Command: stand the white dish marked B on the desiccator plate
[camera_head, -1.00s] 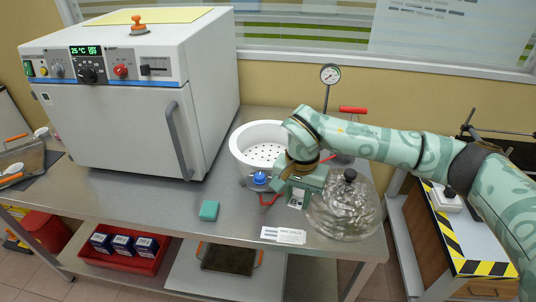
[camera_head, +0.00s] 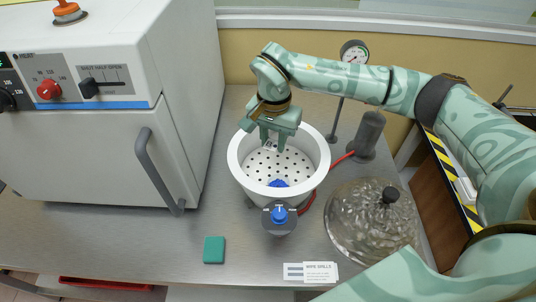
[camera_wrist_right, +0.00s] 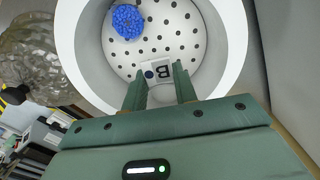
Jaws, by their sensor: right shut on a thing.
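The desiccator (camera_head: 318,170) is a white round bowl without its lid. Its white desiccator plate (camera_head: 262,168), full of dark holes, shows inside it. My right gripper (camera_head: 270,138) reaches in over the back of the bowl, pointing down, and is shut on the white dish marked B (camera_head: 271,147). In the right wrist view the B label (camera_wrist_right: 160,72) faces up between the two fingers (camera_wrist_right: 160,90), over the plate (camera_wrist_right: 180,30). The fingers hide much of the dish, and I cannot tell whether it touches the plate. My left gripper is not in view.
Blue beads (camera_wrist_right: 128,21) lie at the plate's front side. A blue-knobbed valve (camera_head: 279,215) sits at the bowl's front. The glass lid (camera_head: 372,222) rests on the bench at right. A gauge (camera_head: 354,52) stands behind; the oven (camera_head: 90,150) is at left. A teal block (camera_head: 214,250) lies in front.

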